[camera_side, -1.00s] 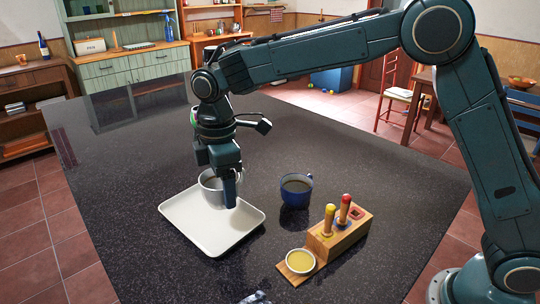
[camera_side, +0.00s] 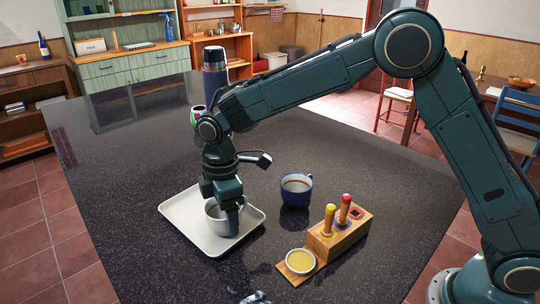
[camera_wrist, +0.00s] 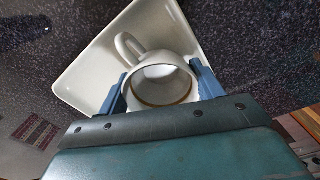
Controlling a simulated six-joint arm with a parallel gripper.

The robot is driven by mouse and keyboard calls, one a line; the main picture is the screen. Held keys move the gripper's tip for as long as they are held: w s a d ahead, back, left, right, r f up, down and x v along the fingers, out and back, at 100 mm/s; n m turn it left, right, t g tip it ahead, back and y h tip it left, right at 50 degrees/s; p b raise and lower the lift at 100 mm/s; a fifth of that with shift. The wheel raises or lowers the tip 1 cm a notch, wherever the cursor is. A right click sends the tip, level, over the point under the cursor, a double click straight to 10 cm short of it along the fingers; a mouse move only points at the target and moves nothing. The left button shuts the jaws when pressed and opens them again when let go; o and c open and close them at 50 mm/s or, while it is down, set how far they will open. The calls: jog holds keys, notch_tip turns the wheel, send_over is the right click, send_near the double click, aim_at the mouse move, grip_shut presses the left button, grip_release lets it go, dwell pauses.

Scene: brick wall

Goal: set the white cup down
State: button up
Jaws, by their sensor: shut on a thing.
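The white cup (camera_side: 215,215) is at the white tray (camera_side: 185,222), over its right part. It looks upright in the side view; whether its base touches the tray is hard to tell. My gripper (camera_side: 232,222) is shut on the cup and partly hides it in the side view. In the wrist view the cup (camera_wrist: 160,84) sits between the two blue fingers (camera_wrist: 160,92), its handle (camera_wrist: 128,46) pointing up and left, with the tray (camera_wrist: 85,75) behind it.
A dark blue cup (camera_side: 296,190) stands right of the tray. A wooden block with two pegs (camera_side: 340,235) and a small bowl of yellow liquid (camera_side: 300,262) lie further right. A dark flask (camera_side: 215,75) stands at the back. The left of the black table is clear.

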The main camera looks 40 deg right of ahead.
jog(key=shift+f, duration=0.15)
jog(key=o, duration=1)
jog(key=shift+o, duration=0.2)
notch_tip(320, 180, up, 12)
dwell(0.7)
